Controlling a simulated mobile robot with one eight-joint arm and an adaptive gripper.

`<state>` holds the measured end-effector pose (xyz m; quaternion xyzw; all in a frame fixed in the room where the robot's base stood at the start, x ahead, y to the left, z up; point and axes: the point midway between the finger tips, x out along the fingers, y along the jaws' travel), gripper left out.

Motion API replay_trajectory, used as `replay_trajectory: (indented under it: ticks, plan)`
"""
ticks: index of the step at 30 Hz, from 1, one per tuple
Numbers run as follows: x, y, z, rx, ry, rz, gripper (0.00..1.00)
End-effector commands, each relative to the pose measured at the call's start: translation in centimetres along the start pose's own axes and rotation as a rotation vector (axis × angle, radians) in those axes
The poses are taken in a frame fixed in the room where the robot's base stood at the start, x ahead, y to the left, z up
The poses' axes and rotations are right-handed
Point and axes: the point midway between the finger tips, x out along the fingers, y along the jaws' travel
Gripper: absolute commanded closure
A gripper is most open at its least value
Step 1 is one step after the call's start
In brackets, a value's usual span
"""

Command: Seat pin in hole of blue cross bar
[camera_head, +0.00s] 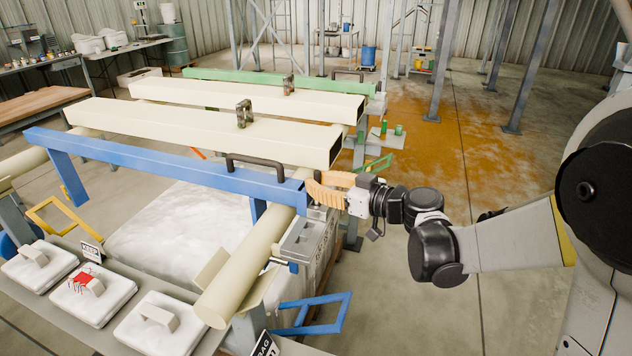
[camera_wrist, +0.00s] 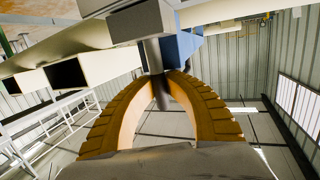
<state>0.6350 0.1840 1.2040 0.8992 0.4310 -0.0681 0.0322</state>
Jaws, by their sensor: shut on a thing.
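The blue cross bar (camera_head: 160,165) runs across the left and middle of the head view, with a dark handle on top near its right end. My gripper (camera_head: 314,188) is at that right end, its orange fingers pointing left. In the wrist view the ribbed fingers (camera_wrist: 166,78) are closed on a grey round pin (camera_wrist: 154,56). The pin passes between the fingertips, and its upper part runs up to a grey block. A blue part (camera_wrist: 184,46) of the bar shows just right of the pin. The hole is hidden, so I cannot tell whether the pin is in it.
A cream pipe (camera_head: 245,270) lies below the bar's right end. Two cream beams (camera_head: 200,128) and a green bar (camera_head: 250,79) lie behind. A white bulk bag (camera_head: 170,235) sits underneath. A blue frame (camera_head: 318,315) juts out below. The floor at right is mostly open.

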Motion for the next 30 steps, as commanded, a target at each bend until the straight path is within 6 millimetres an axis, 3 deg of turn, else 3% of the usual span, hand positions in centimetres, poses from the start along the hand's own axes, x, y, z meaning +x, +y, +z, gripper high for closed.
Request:
replay_trajectory:
  ticks: [2,3,5,6,20,23,30]
  plan:
    - [0.1,0.0,0.3,0.000,0.000,0.000,1.00]
    - [0.0,0.0,0.3,0.000,0.000,0.000,0.83]
    - [0.0,0.0,0.2,0.000,0.000,0.000,0.64]
    - [0.0,0.0,0.2,0.000,0.000,0.000,0.61]
    - [-0.6,0.0,0.2,-0.001,-0.001,0.001,0.61]
    - [-2.0,0.1,0.2,0.000,-0.001,0.003,0.61]
    - [-7.5,0.1,0.2,0.001,0.001,0.004,0.61]
